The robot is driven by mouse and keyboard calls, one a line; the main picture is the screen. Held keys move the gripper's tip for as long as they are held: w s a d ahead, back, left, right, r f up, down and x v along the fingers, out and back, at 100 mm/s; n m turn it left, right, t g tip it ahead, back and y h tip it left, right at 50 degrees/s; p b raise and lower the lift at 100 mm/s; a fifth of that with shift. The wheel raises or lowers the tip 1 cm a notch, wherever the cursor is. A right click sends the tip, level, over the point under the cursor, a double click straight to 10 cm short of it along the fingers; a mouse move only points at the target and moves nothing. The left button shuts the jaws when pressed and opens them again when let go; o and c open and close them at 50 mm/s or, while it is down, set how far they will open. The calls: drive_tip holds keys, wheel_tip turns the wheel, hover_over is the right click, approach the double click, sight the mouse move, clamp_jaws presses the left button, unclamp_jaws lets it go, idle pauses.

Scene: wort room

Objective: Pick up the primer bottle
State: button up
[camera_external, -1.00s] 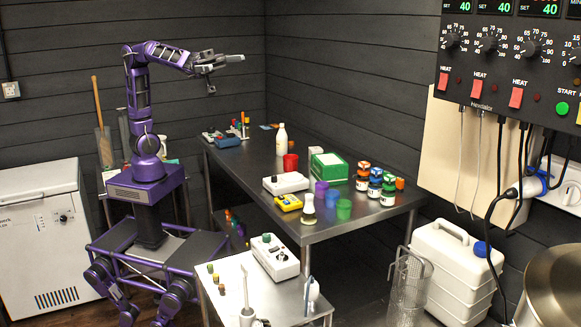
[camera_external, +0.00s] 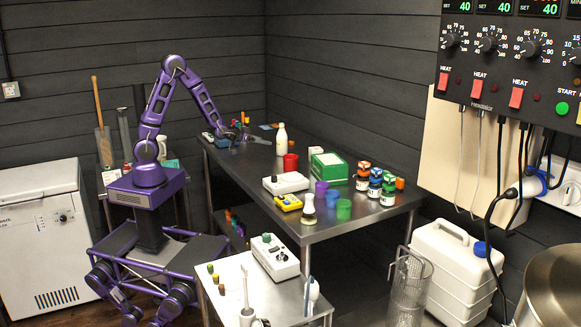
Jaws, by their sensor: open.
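No label on the table is readable, so I cannot tell for certain which item is the primer bottle. A tall white bottle (camera_external: 281,139) stands upright near the table's far edge. My gripper (camera_external: 250,138) is low over the far left end of the metal table (camera_external: 250,161), open, with its fingers pointing right. It is beside a cluster of small coloured items (camera_external: 246,121), which my wrist partly hides. The gripper is left of the white bottle and apart from it.
A white device (camera_external: 286,183), a green box (camera_external: 328,166), coloured beakers (camera_external: 332,198) and several capped jars (camera_external: 375,186) fill the near half. The table's middle left is clear.

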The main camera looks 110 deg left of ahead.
sight(278, 145)
drive_tip(key=shift+s+a+f+g, duration=0.3)
drive_tip(key=shift+s+a+f, duration=0.25)
drive_tip(key=shift+a, duration=0.25)
drive_tip(key=x, duration=1.1)
drive_tip(key=shift+w+r, duration=0.1)
drive_tip(key=shift+r, duration=0.05)
drive_tip(key=shift+r+x, duration=0.2)
drive_tip(key=shift+x, duration=1.15)
drive_tip(key=shift+r+x, duration=0.2)
drive_tip(key=shift+x, duration=1.15)
drive_tip(key=shift+a, duration=0.15)
drive_tip(key=c, duration=1.6)
